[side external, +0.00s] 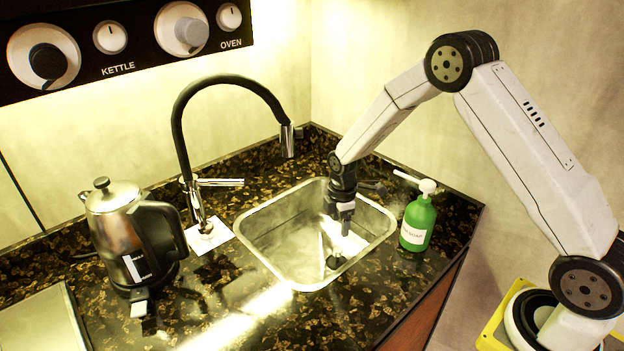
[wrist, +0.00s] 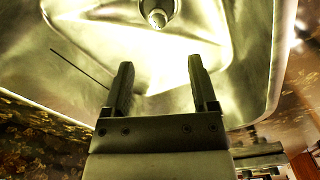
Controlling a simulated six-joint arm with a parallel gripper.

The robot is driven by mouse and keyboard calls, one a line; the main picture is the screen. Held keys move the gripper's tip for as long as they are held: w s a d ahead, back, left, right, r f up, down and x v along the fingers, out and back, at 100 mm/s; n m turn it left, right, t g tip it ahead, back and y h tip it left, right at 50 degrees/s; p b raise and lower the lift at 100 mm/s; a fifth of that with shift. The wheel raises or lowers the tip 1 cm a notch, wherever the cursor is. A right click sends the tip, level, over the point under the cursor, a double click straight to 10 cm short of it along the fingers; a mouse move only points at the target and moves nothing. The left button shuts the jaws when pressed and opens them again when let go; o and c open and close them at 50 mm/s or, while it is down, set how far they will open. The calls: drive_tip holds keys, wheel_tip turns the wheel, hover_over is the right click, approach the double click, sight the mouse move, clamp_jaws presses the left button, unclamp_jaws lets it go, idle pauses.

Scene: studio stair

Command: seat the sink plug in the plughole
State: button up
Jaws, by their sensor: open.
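The steel sink basin (side external: 268,240) is set in the dark counter. A small dark round piece with an upright knob (side external: 335,262), which looks like the sink plug, is at the basin floor. In the wrist view the plug (wrist: 157,14) shows as a bright knob within a dark ring at the top edge, partly cut off. I cannot tell the plughole apart from it or whether the plug is seated. My gripper (side external: 345,231) points down into the basin, above the plug. In the wrist view its fingers (wrist: 160,62) are apart, with nothing between them.
A black tap (side external: 185,130) arches behind the basin. A green soap bottle (side external: 418,224) stands close to the basin's right rim. A steel kettle (side external: 118,235) is at left. A thin dark line (wrist: 80,68) crosses the basin in the wrist view. The front counter is clear.

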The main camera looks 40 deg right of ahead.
drive_tip(key=s+a+r+m+t, duration=0.1)
drive_tip(key=s+a+r+m, duration=0.1)
drive_tip(key=s+r+m, duration=0.4)
drive_tip(key=s+a+r+m+t, duration=0.1)
drive_tip(key=s+r+m, duration=0.5)
drive_tip(key=s, duration=0.7)
drive_tip(key=shift+a+r+m+t, duration=0.25)
drive_tip(key=shift+a+m, duration=0.35)
drive_tip(key=shift+a, duration=0.3)
